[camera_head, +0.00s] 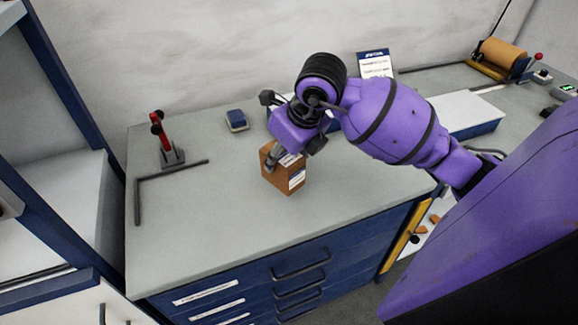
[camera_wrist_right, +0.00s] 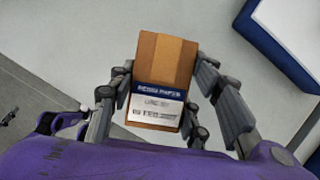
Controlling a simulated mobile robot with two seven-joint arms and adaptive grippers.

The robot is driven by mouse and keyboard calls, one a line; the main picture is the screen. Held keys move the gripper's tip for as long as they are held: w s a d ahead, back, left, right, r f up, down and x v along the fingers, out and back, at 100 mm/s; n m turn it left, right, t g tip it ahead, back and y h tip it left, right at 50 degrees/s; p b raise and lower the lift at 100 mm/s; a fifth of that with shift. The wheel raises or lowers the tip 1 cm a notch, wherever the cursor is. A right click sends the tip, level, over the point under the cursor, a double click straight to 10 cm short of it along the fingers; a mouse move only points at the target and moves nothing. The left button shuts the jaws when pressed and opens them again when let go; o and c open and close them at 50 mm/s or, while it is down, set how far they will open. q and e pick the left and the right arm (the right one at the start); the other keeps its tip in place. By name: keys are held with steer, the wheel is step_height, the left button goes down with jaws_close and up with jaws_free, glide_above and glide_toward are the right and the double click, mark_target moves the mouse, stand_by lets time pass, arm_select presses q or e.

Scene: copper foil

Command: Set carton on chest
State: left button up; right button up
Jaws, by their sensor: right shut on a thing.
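The carton (camera_head: 284,179) is a small brown box with a blue and white label. It is at the middle of the grey top of the blue drawer chest (camera_head: 222,225), and I cannot tell whether its base touches the top. My right gripper (camera_head: 285,155) is above it, pointing down, with its fingers on the carton's sides. In the right wrist view the carton (camera_wrist_right: 160,80) sits between the two fingers of the right gripper (camera_wrist_right: 163,97), its label facing the camera. My left gripper is not in view.
A red clamp-like tool (camera_head: 163,140) and a dark L-shaped bar (camera_head: 160,180) are on the left of the top. A small blue block (camera_head: 236,120) lies behind. A white-topped blue box (camera_head: 465,113) and a foil roll (camera_head: 502,54) are to the right.

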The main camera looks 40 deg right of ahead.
mark_target(303, 159)
steer(key=shift+w+d+f, duration=0.1)
steer(key=shift+d+f, duration=0.6)
steer(key=shift+f, duration=0.05)
steer(key=shift+d+f, duration=0.2)
steer(key=shift+f, duration=1.6)
steer(key=shift+f, duration=0.1)
steer(key=o, duration=1.4)
steer(key=shift+o, duration=0.2)
steer(key=shift+r, duration=0.25)
steer(key=v, duration=1.1)
steer(key=shift+r, duration=0.3)
